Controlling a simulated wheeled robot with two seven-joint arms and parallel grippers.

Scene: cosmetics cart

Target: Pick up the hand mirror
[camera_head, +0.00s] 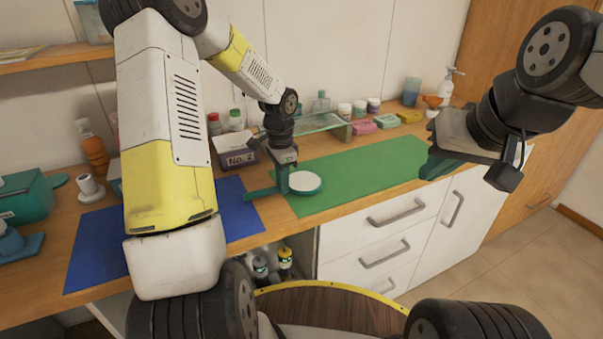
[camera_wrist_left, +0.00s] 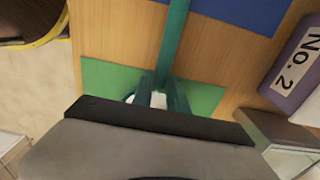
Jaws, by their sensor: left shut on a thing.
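The hand mirror (camera_head: 304,183) has a round teal frame with a pale face and a teal handle pointing left. It is at the left end of the green mat, its handle reaching toward the blue mat. My left gripper (camera_head: 284,184) is shut on it where handle and head meet. In the left wrist view the handle (camera_wrist_left: 174,40) runs up from between the fingers (camera_wrist_left: 163,95), and the gripper body hides most of the head. I cannot tell whether the mirror touches the table. My right gripper (camera_head: 437,166) is at the right, away from the mirror; its finger gap is unclear.
A purple box marked No. 2 (camera_head: 236,157) stands behind the mirror, also visible in the wrist view (camera_wrist_left: 300,62). A glass-topped stand (camera_head: 306,124), soaps and bottles line the back. The green mat (camera_head: 365,172) is clear to the right. The blue mat (camera_head: 95,240) lies left.

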